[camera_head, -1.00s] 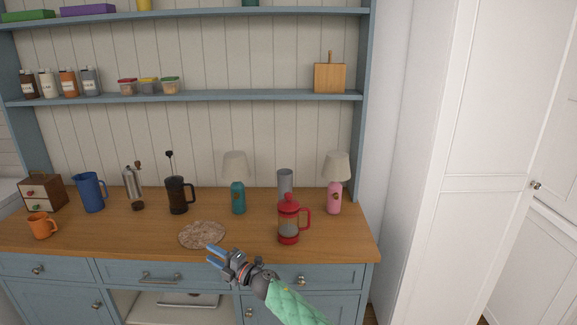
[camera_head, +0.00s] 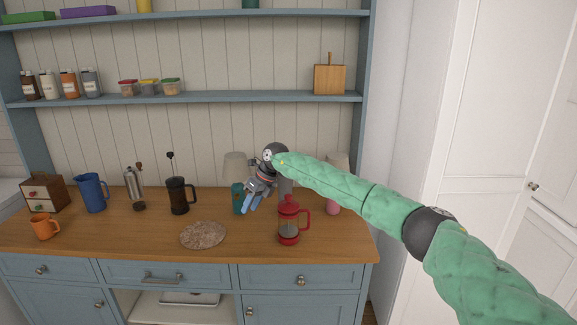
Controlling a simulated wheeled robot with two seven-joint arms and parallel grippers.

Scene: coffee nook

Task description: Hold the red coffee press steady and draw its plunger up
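The red coffee press (camera_head: 289,229) stands upright on the wooden counter near its right end. Its clear body shows between a red base and red lid, its handle points right, and its plunger knob (camera_head: 288,198) sits low, close above the lid. My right gripper (camera_head: 250,208) is above the counter to the left of the press, fingers pointing down, apart from the press. The blue fingers look slightly spread with nothing between them. My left gripper is not in view.
A black press (camera_head: 178,195) with its plunger raised stands further left. A round mat (camera_head: 203,235) lies left of the red press. My arm partly covers the teal lamp (camera_head: 238,196), the pink lamp (camera_head: 333,207) and a grey cylinder (camera_head: 285,185) behind.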

